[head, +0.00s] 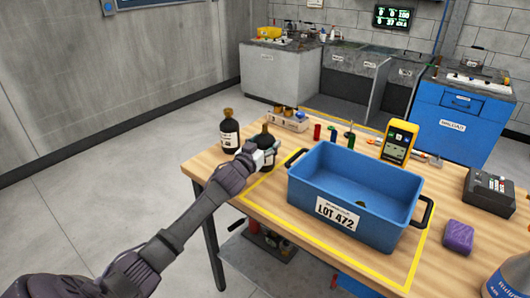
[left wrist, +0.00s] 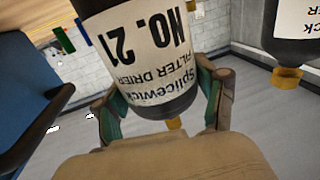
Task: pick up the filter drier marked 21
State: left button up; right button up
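The filter drier marked 21 (left wrist: 140,45) is a dark bottle with a cream label reading "NO. 21", upside down in the left wrist view. In the head view it is the dark bottle (head: 262,141) near the table's left side, partly hidden by my gripper. My left gripper (head: 266,155) is at this bottle, and its fingers (left wrist: 163,108) stand on both sides of it. A small gap seems to show at the left finger; the other finger is close against the bottle. I cannot see any lift off the table. My right gripper is not in view.
A second dark bottle (head: 229,131) stands just left of it and also shows in the left wrist view (left wrist: 292,38). The blue crate (head: 335,209) labelled "LOT 472" is close on the right. A small tray (head: 288,121) and a yellow meter (head: 399,141) are behind.

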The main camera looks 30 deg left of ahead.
pick_arm(q)
jog(key=c, duration=1.1)
jog(key=shift+o, duration=0.2)
jog(key=shift+r, duration=0.2)
